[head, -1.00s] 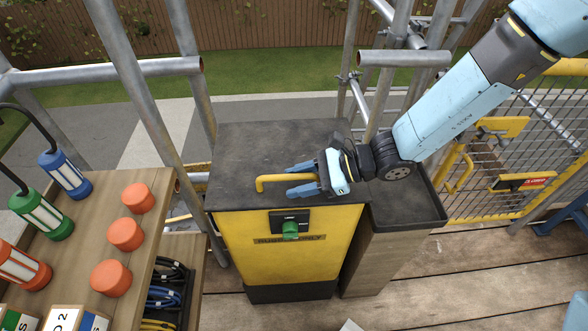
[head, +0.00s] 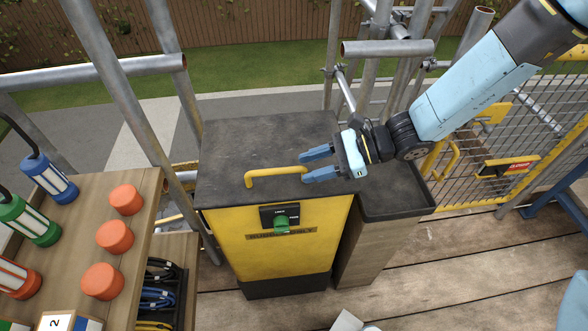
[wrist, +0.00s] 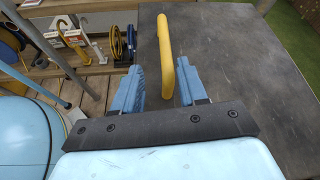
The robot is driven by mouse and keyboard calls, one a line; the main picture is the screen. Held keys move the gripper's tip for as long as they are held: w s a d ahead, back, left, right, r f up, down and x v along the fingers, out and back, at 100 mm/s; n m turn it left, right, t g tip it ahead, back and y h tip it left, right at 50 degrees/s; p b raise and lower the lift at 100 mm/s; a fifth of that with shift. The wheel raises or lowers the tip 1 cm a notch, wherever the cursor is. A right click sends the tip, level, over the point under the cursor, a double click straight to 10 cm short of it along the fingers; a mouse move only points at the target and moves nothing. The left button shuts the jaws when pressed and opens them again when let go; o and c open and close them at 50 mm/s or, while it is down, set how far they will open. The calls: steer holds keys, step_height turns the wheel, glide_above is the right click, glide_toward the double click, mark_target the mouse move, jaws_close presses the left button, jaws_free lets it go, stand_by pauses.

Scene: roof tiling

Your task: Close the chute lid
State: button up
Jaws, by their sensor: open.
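The chute lid (head: 262,140) is a dark grey slab lying flat on top of the yellow chute (head: 285,238). A yellow bar handle (head: 272,173) stands near its front edge. The lid also shows in the wrist view (wrist: 235,70), with the handle (wrist: 166,52) in front of my gripper there. My gripper (head: 308,166) is open, with blue fingers pointing left at the handle's right end. In the wrist view my gripper (wrist: 160,82) has its fingers apart, and the handle's near end lies between them, nearer the right finger. Contact cannot be told.
A dark tray-topped wooden stand (head: 395,190) adjoins the chute's right side. A green knob (head: 281,224) sits on the chute front. A wooden table (head: 140,215) with orange caps and lamps stands at left. Scaffold poles (head: 118,95) rise behind.

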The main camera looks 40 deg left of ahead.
steer(key=v, duration=0.7)
steer(key=shift+w+d+r, duration=0.1)
steer(key=shift+w+d, duration=0.15)
steer(key=shift+w+d, duration=0.1)
steer(key=w+d+r+n+t+h, duration=0.35)
steer(key=d+r, duration=0.25)
steer(key=d, duration=0.5)
steer(key=w+d+r+n+t+h, duration=0.2)
steer(key=w+d+r+t, duration=0.3)
steer(key=d, duration=0.6)
steer(key=s+d+r+t+h, duration=0.1)
steer(key=s+d+r+t, duration=0.1)
steer(key=d+r, duration=0.2)
steer(key=s+d+r+n+t+h, duration=0.1)
steer(key=s+d+r+t+h, duration=0.1)
steer(key=d, duration=0.7)
steer(key=s+d+r+n+t+h, duration=0.1)
steer(key=s+d+r+t, duration=0.1)
steer(key=d+r, duration=0.3)
steer(key=d, duration=0.2)
steer(key=shift+s+d+r+h, duration=0.25)
steer(key=shift+s+r+h, duration=0.1)
steer(key=shift+s, duration=0.05)
steer(key=shift+a, duration=0.1)
